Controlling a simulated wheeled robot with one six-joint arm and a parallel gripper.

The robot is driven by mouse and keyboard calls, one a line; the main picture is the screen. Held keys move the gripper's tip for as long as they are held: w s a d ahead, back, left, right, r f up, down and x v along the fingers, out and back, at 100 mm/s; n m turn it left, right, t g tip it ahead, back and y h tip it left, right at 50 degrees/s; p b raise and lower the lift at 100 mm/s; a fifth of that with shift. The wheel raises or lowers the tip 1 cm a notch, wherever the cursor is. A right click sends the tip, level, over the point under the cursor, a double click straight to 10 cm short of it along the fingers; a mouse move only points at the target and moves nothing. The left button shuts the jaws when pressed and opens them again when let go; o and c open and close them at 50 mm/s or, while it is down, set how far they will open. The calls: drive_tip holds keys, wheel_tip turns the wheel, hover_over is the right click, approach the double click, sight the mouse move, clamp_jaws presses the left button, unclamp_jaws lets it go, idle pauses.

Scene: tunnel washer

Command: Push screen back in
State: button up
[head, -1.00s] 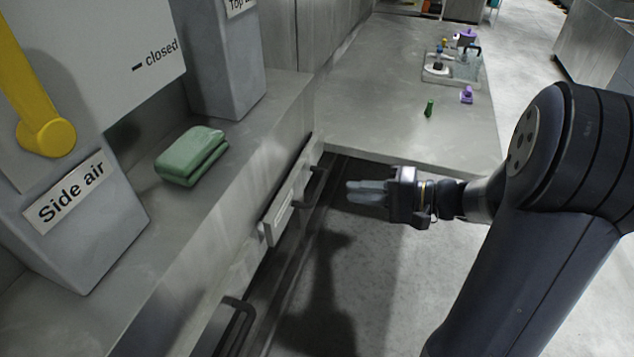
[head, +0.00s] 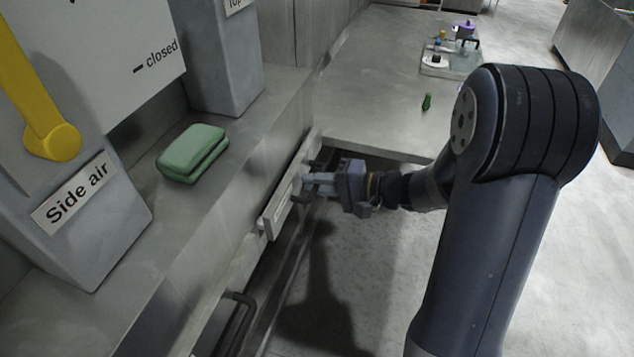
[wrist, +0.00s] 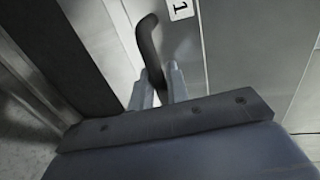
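The screen (head: 281,208) is a pale, flat-fronted piece low in the side of the grey machine, standing a little proud of the wall around it. A dark curved handle is on its front; in the wrist view the handle (wrist: 147,40) rises beside a white label marked 1 (wrist: 181,9). My gripper (head: 308,183) is at this handle. In the wrist view its two pale fingers (wrist: 158,85) lie one on each side of the handle, close to it. Whether they press on it cannot be told. The handle's lower end is hidden by the fingers and gripper body.
A second dark handle (head: 236,322) is nearer on the same wall. A grey worktop (head: 375,110) with small items stands beyond. Bare floor lies below.

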clamp_jaws()
drive_tip(key=shift+f, duration=0.1)
drive_tip(key=shift+w+a+b, duration=0.2)
drive_tip(key=shift+a+b, duration=0.4)
drive_tip(key=shift+b, duration=0.55)
drive_tip(key=shift+o, duration=0.4)
unclamp_jaws()
drive_tip(key=shift+a, duration=0.1)
